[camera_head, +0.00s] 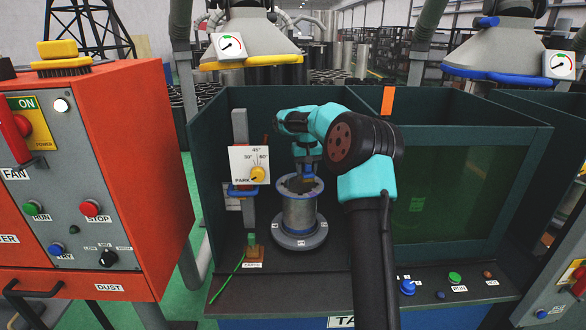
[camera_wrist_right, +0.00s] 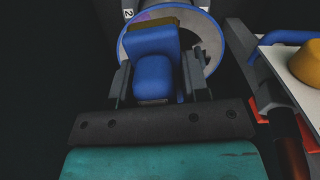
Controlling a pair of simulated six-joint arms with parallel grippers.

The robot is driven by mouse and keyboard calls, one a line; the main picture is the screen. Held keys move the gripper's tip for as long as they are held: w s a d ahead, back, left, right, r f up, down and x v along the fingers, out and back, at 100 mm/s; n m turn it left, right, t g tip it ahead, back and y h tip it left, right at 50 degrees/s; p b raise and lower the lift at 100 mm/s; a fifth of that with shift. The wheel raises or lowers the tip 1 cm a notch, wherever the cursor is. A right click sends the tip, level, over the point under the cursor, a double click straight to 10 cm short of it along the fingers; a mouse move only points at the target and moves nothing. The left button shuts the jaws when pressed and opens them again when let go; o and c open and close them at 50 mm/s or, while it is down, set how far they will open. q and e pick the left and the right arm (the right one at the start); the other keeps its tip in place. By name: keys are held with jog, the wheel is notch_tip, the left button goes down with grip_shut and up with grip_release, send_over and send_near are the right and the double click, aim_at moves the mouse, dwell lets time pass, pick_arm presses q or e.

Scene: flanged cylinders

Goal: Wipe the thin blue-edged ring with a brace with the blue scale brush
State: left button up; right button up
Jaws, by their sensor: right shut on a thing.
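A grey metal cylinder (camera_head: 299,212) stands upright on a round labelled base (camera_head: 299,239) inside a dark green booth. Its top flange is a thin ring with a blue edge (camera_head: 317,195); the ring also shows in the right wrist view (camera_wrist_right: 222,38). My right gripper (camera_head: 304,180) is over the ring and shut on the blue brush (camera_wrist_right: 153,72), whose brown bristles (camera_wrist_right: 160,24) lie over the ring's face. I cannot tell whether they touch it. A purple patch (camera_wrist_right: 153,14) shows beside the bristles. No separate brace can be made out. My left gripper is not in view.
A white dial card (camera_head: 249,166) with a yellow knob stands close left of the cylinder. Booth walls rise behind. A yellow brush (camera_head: 60,60) lies on the orange cabinet (camera_head: 140,120).

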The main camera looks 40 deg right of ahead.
jog(key=shift+s+d+r, duration=0.15)
jog(key=shift+d+r, duration=0.05)
jog(key=shift+d, duration=0.1)
